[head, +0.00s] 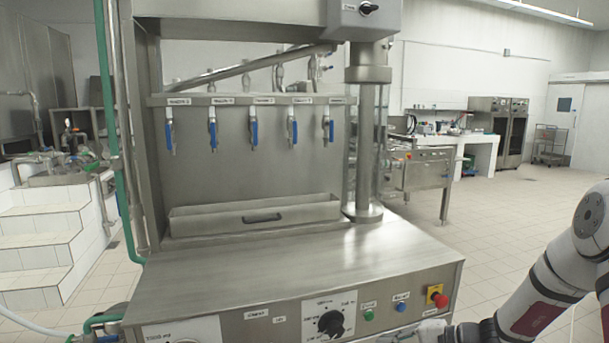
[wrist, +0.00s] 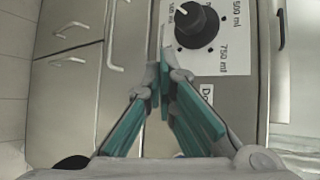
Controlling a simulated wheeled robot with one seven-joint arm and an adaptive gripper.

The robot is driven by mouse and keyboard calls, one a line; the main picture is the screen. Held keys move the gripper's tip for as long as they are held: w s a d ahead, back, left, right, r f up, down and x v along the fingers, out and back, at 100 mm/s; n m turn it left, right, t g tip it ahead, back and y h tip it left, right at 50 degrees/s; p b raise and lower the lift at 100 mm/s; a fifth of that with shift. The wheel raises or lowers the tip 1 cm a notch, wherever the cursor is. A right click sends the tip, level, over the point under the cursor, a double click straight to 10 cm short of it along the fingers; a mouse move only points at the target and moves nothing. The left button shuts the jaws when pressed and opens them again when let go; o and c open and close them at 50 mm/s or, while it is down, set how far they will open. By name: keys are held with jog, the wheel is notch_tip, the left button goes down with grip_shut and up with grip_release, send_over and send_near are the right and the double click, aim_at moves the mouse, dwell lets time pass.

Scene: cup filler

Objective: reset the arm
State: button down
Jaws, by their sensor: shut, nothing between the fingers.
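My gripper (wrist: 166,82) shows in the wrist view with its teal-padded fingers drawn together at the tips, shut and empty. It is over the front of the filler machine, close to a black dial (wrist: 195,22) on a white plate marked 500 ml and 750 ml. I cannot tell whether the fingertips touch the panel. In the head view my arm (head: 555,285) comes in from the lower right and reaches toward the machine's front. The gripper's fingers are not clear there, at the bottom edge.
The filler machine (head: 290,265) stands ahead with several blue-handled taps (head: 251,133) and a steel trough (head: 255,215). Its front has a black dial (head: 331,322), green and blue buttons and a red emergency stop (head: 440,300). Tiled floor (head: 510,205) is free to the right.

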jog(key=s+a+r+n+g+h+p, duration=0.1)
jog(key=s+a+r+n+g+h, duration=0.2)
jog(key=s+r, duration=0.6)
jog(key=s+a+r+n+g+h+p, duration=0.1)
jog(key=s+a+r+n+g, duration=0.2)
jog(key=s+r, duration=0.6)
jog(key=s+d+r+n+t+h+p, duration=0.1)
jog(key=s+d+r+t+h, duration=0.1)
jog(key=s+r, duration=0.3)
jog(key=s+d+r+n+t+h+p, duration=0.1)
jog(key=s+d+r+h, duration=0.3)
jog(key=s, duration=1)
notch_tip(320, 180, up, 2)
jog(key=shift+s+d+r+n+t+h, duration=0.2)
jog(key=shift+n+t+h, duration=0.25)
jog(key=shift+n, duration=0.35)
jog(key=shift+a, duration=0.1)
